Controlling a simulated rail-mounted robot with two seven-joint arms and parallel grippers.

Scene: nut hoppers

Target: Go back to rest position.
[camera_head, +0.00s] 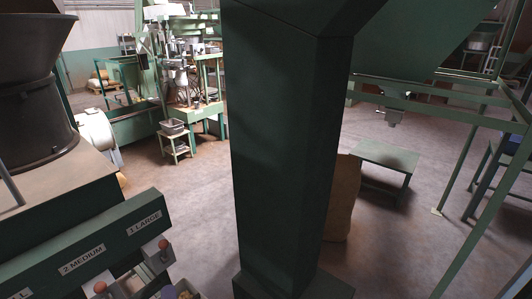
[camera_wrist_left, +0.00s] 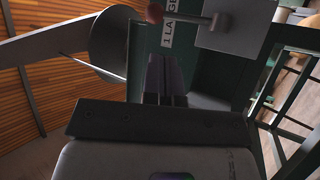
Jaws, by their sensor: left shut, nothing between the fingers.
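My left gripper (camera_wrist_left: 166,65) shows in the left wrist view, its two dark fingers together and nothing between them. Beyond its tips are a green panel with a "1 LARGE" label (camera_wrist_left: 168,28), a small red-brown knob (camera_wrist_left: 154,13) on a metal rod and a pale plate (camera_wrist_left: 232,25). In the head view I cannot make out the left gripper clearly. That view shows the green hopper front (camera_head: 88,255) at the lower left, with labels "2 MEDIUM" and "1 LARGE" and red-brown knobs (camera_head: 163,245) below them. My right gripper is not in view.
A broad dark green post (camera_head: 280,150) fills the middle of the head view and hides what is behind it. A dark round hopper (camera_head: 35,105) stands at the left. A low green table (camera_head: 388,156) and a tan sack (camera_head: 343,195) stand right of the post. Grey floor shows around them.

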